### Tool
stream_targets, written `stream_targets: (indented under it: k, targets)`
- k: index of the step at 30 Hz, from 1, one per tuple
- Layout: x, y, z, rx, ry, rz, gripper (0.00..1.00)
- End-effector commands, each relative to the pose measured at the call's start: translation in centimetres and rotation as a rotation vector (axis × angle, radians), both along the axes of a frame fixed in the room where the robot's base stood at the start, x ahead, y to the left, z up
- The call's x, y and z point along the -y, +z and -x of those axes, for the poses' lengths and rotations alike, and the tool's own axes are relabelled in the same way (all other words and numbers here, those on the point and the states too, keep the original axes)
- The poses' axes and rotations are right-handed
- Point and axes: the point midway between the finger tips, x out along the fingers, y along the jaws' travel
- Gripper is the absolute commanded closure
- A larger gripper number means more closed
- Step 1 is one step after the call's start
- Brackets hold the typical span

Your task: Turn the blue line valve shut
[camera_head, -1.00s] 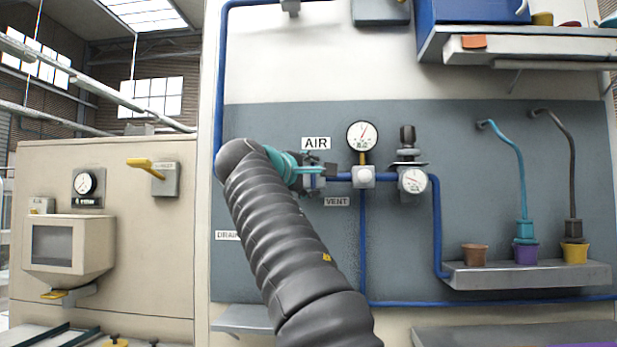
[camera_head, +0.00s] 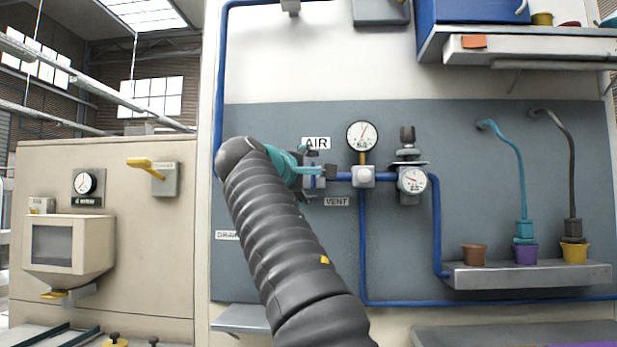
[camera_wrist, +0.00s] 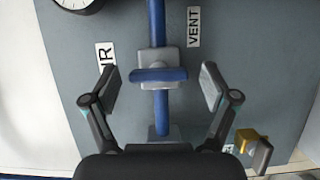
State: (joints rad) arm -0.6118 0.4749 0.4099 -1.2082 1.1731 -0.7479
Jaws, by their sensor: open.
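The blue valve handle (camera_wrist: 172,75) shows in the wrist view as a short bar on a grey valve body (camera_wrist: 146,56). It lies crosswise to the blue pipe (camera_wrist: 157,22). My gripper (camera_wrist: 158,88) is open, with one finger off each end of the handle and a clear gap on both sides; neither finger appears to touch it. In the head view my gripper (camera_head: 312,172) is at the blue line, just under the AIR sign (camera_head: 317,143). My arm and gripper hide most of the valve there.
The VENT sign (camera_head: 337,202) is below the line. A round gauge (camera_head: 362,135) and a regulator gauge (camera_head: 412,180) sit to its right. In the wrist view a yellow and grey fitting (camera_wrist: 246,138) stands at lower right, near one finger. A shelf with pots (camera_head: 525,276) is farther right.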

Motion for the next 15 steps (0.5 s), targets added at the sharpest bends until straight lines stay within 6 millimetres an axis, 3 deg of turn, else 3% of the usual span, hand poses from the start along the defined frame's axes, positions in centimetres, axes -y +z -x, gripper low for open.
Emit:
stream_targets:
  k: [8, 15]
  targets:
    - [-0.3, 0.2, 0.6, 0.001, 0.001, 0.001, 0.15]
    - [-1.4, 0.1, 3.1, 0.000, 0.004, 0.002, 0.15]
